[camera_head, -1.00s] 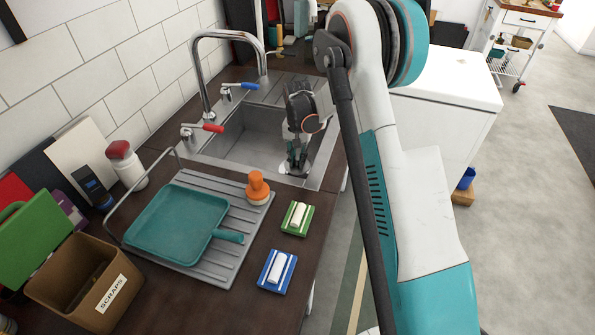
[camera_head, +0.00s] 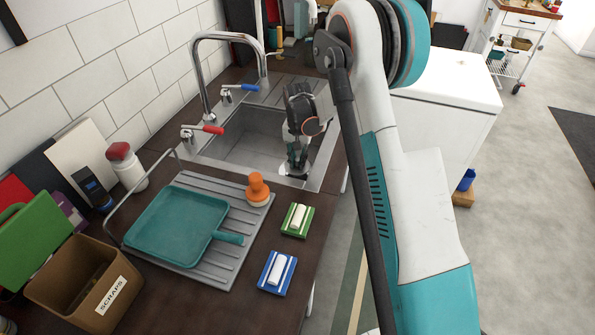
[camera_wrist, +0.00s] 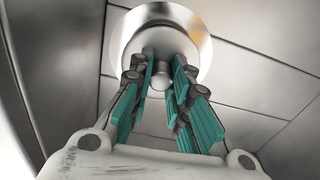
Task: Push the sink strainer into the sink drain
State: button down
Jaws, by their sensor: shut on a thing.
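The sink strainer (camera_wrist: 158,44) is a round grey metal disc with a small central knob (camera_wrist: 161,74), seen in the wrist view. My gripper (camera_wrist: 163,72) is shut on the knob, with its teal-padded fingers on either side. The sink drain (camera_wrist: 203,55) shows as a bright metal ring around the strainer. I cannot tell whether the strainer is fully seated or slightly above it. In the head view, my gripper (camera_head: 297,170) points down into the right front part of the steel sink (camera_head: 245,150); the strainer and drain are hidden there.
A curved faucet (camera_head: 203,75) with red and blue handles stands at the sink's left. In front, a drying rack (camera_head: 215,262) holds a teal pan (camera_head: 175,225) and an orange-topped brush (camera_head: 257,187).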

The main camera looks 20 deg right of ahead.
aim_at(298, 159)
jog(key=shift+f, duration=1.1)
dwell(0.6)
jog(key=c, duration=1.4)
grip_release()
jog(key=s+a+r+n+t, duration=0.1)
jog(key=s+r, duration=0.2)
jog(key=r, duration=0.8)
jog(key=s+a+r+n+t, duration=0.1)
jog(key=s+r, duration=0.3)
jog(key=r, duration=0.7)
jog(key=s+a+r+n+t, duration=0.2)
jog(key=s+r, duration=0.2)
jog(key=s, duration=0.5)
jog(key=s+a+r+n+t, duration=0.1)
jog(key=s+a+r, duration=0.1)
jog(key=s+r, duration=0.5)
jog(key=s+f, duration=0.1)
jog(key=s, duration=0.2)
jog(key=s+f+n+t, duration=0.1)
jog(key=s+f, duration=0.1)
jog(key=s, duration=0.2)
jog(key=s+a+f+n+t, duration=0.1)
jog(key=s, duration=0.3)
jog(key=shift+s+f, duration=0.2)
jog(key=shift+f, duration=0.2)
